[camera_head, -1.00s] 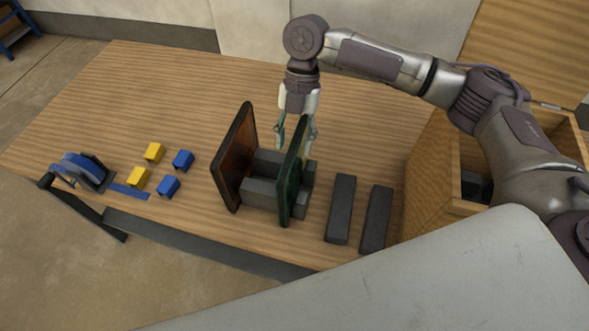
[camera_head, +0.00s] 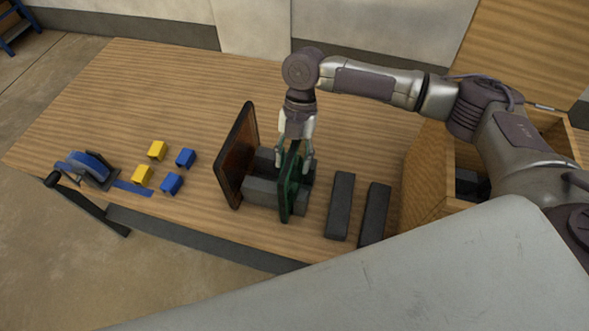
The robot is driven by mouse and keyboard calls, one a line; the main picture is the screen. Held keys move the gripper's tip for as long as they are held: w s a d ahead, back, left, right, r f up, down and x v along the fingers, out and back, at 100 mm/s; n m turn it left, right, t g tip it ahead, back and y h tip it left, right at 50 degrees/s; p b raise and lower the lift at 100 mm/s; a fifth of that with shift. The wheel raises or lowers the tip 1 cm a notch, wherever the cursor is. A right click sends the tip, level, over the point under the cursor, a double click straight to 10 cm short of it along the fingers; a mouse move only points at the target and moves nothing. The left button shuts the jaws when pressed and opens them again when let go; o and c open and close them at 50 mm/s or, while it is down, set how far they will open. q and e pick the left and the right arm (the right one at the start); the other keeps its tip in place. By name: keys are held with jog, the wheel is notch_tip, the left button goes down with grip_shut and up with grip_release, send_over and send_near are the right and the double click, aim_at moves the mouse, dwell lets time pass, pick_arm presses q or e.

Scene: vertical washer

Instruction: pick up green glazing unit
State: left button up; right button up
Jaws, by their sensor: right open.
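The green glazing unit (camera_head: 289,187) is a dark-framed green panel standing upright in a grey slotted rack (camera_head: 261,191) on the table. My right gripper (camera_head: 294,163) points down at the top edge of the green unit. Its fingers are open, one on each side of the panel's upper part. I cannot tell whether they touch it. A brown-orange glazing unit (camera_head: 237,158) with a dark frame stands in the left side of the same rack. My left gripper is not in view.
Two dark grey bars (camera_head: 341,206) (camera_head: 374,214) lie right of the rack. An open wooden box (camera_head: 428,175) stands further right. Several yellow and blue blocks (camera_head: 157,150) and a blue tape dispenser (camera_head: 88,169) are at left. The table (camera_head: 180,80) is clear behind.

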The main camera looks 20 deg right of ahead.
jog(key=shift+f, duration=0.1)
jog(key=c, duration=0.9)
grip_shut()
